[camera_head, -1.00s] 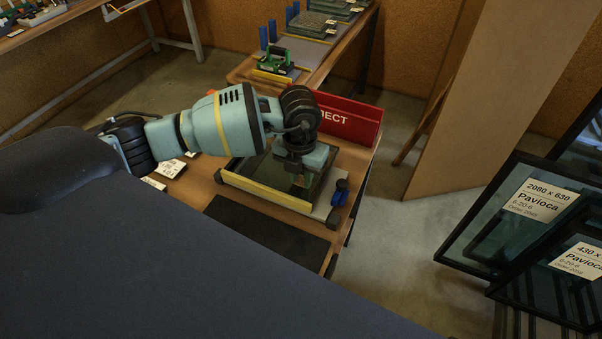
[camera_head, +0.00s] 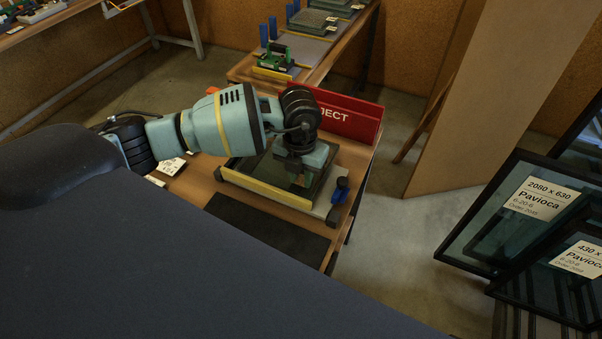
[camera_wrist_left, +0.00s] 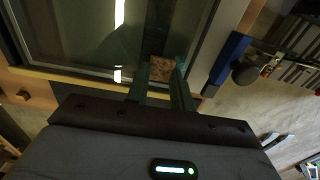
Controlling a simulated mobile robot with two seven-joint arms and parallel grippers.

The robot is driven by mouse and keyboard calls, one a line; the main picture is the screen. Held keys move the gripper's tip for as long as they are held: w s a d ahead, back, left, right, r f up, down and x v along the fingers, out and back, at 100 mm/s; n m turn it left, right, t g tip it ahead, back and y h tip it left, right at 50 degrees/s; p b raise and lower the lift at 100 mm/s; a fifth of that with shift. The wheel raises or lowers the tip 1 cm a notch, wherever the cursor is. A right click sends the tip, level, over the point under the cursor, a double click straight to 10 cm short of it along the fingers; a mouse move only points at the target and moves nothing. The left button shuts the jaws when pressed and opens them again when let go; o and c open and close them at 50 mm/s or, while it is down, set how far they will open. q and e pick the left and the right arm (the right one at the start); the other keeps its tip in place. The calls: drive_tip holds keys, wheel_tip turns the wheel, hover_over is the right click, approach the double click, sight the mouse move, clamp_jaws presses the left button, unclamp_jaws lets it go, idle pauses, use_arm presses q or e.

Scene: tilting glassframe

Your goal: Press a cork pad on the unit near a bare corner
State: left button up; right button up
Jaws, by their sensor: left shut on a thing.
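The glass unit (camera_head: 240,168) lies on a frame with a yellow front strip (camera_head: 266,193) on the wooden bench. In the left wrist view its dark glass (camera_wrist_left: 75,35) fills the upper left, with a pale edge along the right. My left gripper (camera_head: 296,180) points down over the right part of the unit. In the left wrist view its two fingers (camera_wrist_left: 163,76) are shut on a small brown cork pad (camera_wrist_left: 162,68). The pad is over the glass near the front right corner; I cannot tell whether it touches. My right gripper is out of view.
A red reject bin (camera_head: 350,117) stands behind the unit. A blue clamp-like part (camera_head: 340,190) sits at the frame's right corner. A dark mat (camera_head: 265,228) lies in front. Labelled glass panes (camera_head: 520,215) lean at the right. Another bench (camera_head: 325,60) stands behind.

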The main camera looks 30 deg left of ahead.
use_arm(q)
drive_tip(key=shift+f, duration=0.15)
drive_tip(key=o, duration=1)
drive_tip(key=shift+r, duration=3.95)
